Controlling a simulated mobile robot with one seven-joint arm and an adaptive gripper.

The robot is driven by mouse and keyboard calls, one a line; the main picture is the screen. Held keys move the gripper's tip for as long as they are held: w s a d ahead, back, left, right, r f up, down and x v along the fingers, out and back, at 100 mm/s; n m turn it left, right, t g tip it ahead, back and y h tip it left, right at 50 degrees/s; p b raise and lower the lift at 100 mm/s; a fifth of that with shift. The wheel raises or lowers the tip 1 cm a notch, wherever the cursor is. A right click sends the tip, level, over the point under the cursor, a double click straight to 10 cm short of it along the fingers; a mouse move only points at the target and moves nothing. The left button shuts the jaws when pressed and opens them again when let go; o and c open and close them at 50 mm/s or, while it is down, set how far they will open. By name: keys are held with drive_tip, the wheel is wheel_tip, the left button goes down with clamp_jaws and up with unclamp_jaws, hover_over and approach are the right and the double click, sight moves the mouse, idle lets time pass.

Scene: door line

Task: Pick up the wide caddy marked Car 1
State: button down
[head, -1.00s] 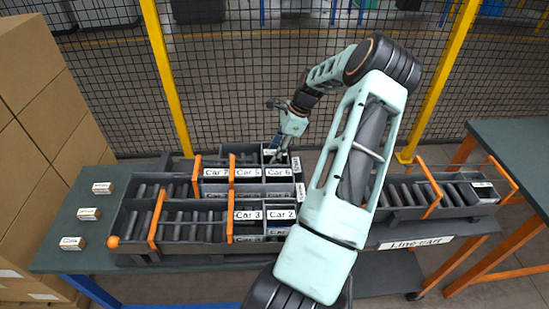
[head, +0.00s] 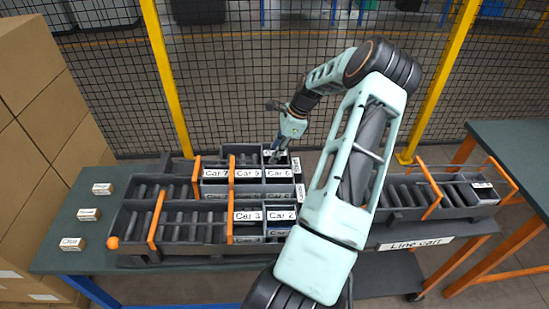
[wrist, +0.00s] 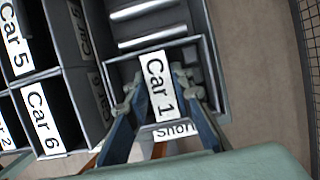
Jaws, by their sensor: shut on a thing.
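The caddy marked Car 1 (wrist: 157,85) is a grey open box with a white label, in the middle of the wrist view. My gripper (wrist: 155,90) has one blue finger on each side of that label and is shut on the caddy there. In the head view my gripper (head: 277,153) reaches down at the back of the rack, behind the Car 6 caddy (head: 279,173). The fingers hide part of the Car 1 caddy, and its base cannot be seen.
Caddies marked Car 5 (wrist: 17,40) and Car 6 (wrist: 42,115) stand close on the left in the wrist view. A label reading Short (wrist: 175,129) shows below Car 1. A mesh fence (head: 240,100) rises behind the rack. Orange hoops (head: 231,190) stand along it.

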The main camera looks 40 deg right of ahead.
drive_tip(key=shift+r, duration=0.15)
wheel_tip(320, 180, up, 15)
drive_tip(key=p, duration=0.3)
drive_tip(key=shift+p, duration=0.35)
idle(0.4)
